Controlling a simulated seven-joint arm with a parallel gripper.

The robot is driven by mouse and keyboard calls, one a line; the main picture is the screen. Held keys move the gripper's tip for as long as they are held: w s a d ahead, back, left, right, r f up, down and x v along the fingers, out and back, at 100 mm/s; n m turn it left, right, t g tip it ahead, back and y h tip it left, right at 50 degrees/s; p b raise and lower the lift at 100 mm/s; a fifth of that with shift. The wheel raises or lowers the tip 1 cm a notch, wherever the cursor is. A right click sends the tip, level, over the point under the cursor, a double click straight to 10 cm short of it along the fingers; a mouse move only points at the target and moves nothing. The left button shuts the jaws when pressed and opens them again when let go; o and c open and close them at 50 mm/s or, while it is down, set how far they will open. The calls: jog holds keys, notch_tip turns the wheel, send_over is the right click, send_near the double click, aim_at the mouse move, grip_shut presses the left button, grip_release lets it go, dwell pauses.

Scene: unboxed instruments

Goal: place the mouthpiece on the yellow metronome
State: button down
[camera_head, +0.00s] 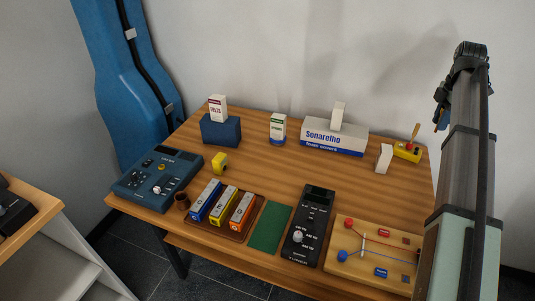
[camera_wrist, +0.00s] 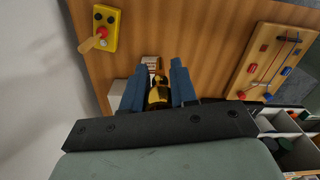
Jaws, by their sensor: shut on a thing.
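The mouthpiece (camera_wrist: 158,92), gold and dark, is between the blue fingers of my gripper (camera_wrist: 158,84) in the wrist view. The gripper is shut on it, above the table's right side; the fingers partly hide it. In the head view my gripper (camera_head: 438,125) hangs at the upper right, and the mouthpiece cannot be made out. A yellow box with a wooden lever (camera_head: 408,150) stands at the back right; the wrist view shows it at upper left (camera_wrist: 106,28). A long yellow device (camera_head: 223,203) lies between a blue and an orange one. I cannot tell which is the metronome.
A white block (camera_head: 384,159) stands beside the yellow lever box. The Sonarelho box (camera_head: 334,138) is farther left. A dark tuner (camera_head: 308,225) and a wooden board with coloured parts (camera_head: 372,255) lie in front. A small yellow block (camera_head: 219,162) sits left.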

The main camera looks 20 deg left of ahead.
jog(key=w+a+n, duration=0.1)
jog(key=a+n, duration=0.2)
jog(key=a, duration=1.7)
jog(key=n, duration=0.6)
send_over(219, 157)
jog(key=shift+w+f, duration=0.15)
jog(key=shift+f, duration=7.25)
jog(key=shift+f, duration=0.1)
jog(key=c, duration=0.9)
grip_release()
